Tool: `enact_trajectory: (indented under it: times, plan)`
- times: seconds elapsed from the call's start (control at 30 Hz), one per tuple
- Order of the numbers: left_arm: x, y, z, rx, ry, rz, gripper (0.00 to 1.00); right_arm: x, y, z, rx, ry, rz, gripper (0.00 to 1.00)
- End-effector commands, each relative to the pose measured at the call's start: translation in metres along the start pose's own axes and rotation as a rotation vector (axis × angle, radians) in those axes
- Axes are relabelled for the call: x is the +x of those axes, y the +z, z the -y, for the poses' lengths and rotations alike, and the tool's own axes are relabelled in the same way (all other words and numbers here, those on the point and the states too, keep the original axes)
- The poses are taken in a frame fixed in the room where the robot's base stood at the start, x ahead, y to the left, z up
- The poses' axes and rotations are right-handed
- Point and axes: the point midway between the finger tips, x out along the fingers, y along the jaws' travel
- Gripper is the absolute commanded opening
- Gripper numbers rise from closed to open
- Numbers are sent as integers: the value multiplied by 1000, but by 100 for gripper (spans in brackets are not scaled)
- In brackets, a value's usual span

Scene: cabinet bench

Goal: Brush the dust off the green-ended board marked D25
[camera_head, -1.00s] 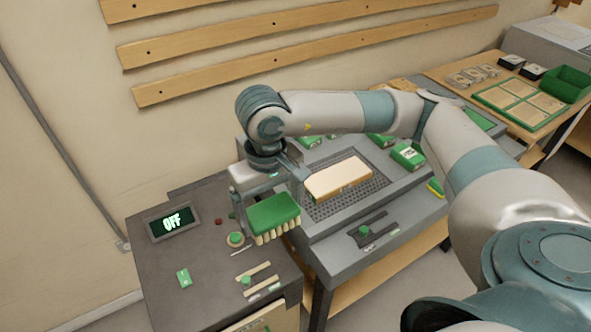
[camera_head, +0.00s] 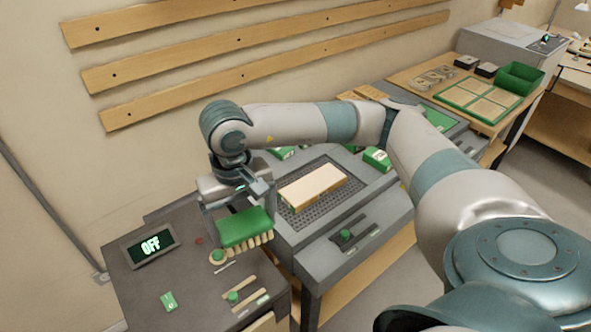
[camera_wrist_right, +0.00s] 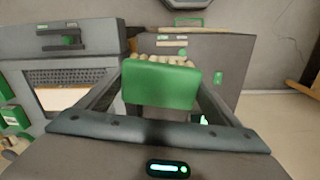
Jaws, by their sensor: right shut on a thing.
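My right gripper (camera_head: 241,210) is shut on a green brush (camera_head: 245,229) with pale bristles pointing down. It holds the brush over the right edge of the dark cabinet top, left of the grated bench. The brush also shows between the fingers in the right wrist view (camera_wrist_right: 160,84). A pale wooden board (camera_head: 314,186) with a green end lies on the dark grate (camera_head: 350,187). Its marking cannot be read, and the brush is apart from it. My left gripper is not in view.
A display reading OFF (camera_head: 150,246) stands on the dark cabinet (camera_head: 195,300). Green blocks (camera_head: 377,159) sit behind the board. A slider panel (camera_head: 347,236) is at the bench front. A green bin (camera_head: 520,78) and a green-framed tray (camera_head: 478,101) stand on the far right table.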

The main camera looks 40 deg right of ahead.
Motion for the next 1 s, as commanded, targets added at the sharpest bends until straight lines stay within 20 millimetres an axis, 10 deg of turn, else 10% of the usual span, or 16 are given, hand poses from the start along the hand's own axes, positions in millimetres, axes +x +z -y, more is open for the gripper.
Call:
enact_trajectory:
  times: [0.7, 1.0]
  plan:
    - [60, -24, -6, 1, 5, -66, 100, 58, -140, -167, 1795, 1, 0, 68]
    - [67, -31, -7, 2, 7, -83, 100, 63, -156, -209, 2148, -1, 0, 68]
